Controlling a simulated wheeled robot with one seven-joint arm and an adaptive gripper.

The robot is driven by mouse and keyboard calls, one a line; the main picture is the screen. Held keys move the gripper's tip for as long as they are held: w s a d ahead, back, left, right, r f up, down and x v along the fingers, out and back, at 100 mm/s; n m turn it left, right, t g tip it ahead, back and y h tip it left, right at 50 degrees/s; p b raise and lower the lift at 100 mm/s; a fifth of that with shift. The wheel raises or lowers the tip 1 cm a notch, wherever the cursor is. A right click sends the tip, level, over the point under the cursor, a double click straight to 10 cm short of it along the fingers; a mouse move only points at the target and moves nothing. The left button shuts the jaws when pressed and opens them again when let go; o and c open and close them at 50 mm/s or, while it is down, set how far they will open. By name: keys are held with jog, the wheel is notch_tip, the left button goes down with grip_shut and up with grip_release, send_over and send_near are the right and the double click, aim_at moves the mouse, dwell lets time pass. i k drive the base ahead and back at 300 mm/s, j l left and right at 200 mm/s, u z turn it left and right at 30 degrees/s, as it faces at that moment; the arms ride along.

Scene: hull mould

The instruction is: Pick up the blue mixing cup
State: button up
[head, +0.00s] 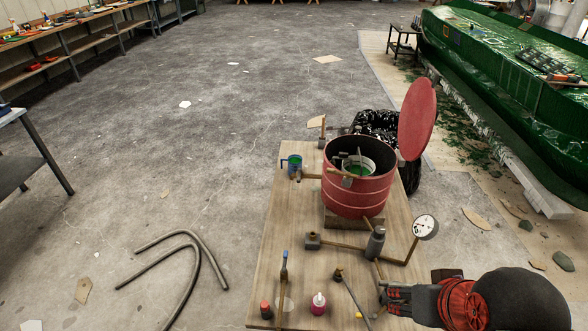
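A small blue cup (294,161) with green inside stands upright near the far left corner of the wooden table (275,247), left of the red drum. A thin brown stick or pipe lies close to its right side. My gripper (386,298) is at the near right edge of the table, pointing left, well apart from the cup. Its fingers are small and dark here, and I cannot tell whether they are open or shut.
A red open drum (358,192) with a raised round lid (417,119) stands at the table's far right. A gauge (425,227) on a pipe, a grey canister (375,243), brush (284,270) and small bottles (318,303) sit nearer. A bent hose (190,270) lies on the floor.

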aim_at(291, 166)
jog(key=u, duration=1)
jog(key=i+j+u, duration=0.1)
jog(key=j+u, duration=0.15)
jog(key=j, duration=0.2)
jog(key=i+j+u, duration=0.1)
jog(key=j+u, duration=0.15)
jog(key=j, duration=0.2)
jog(key=i+j+u, duration=0.25)
jog(key=j, duration=0.15)
jog(key=i+j+u, duration=0.1)
jog(key=j+u, duration=0.15)
jog(key=j, duration=0.15)
jog(key=i+j+z, duration=0.15)
jog(key=i, duration=0.25)
jog(key=i+j+z, duration=0.2)
jog(key=i, duration=0.25)
jog(key=i+j+z, duration=0.15)
jog(key=i, duration=0.25)
jog(key=i+l+z, duration=0.25)
jog(key=i+z, duration=0.75)
jog(key=i+j+z, duration=0.2)
jog(key=i+z, duration=0.8)
jog(key=i+j+z, duration=0.1)
jog(key=i+z, duration=0.35)
jog(key=i+j+z, duration=0.35)
jog(key=i+z, duration=0.15)
jog(key=i+j+z, duration=0.15)
jog(key=i+z, duration=0.2)
jog(key=i, duration=0.1)
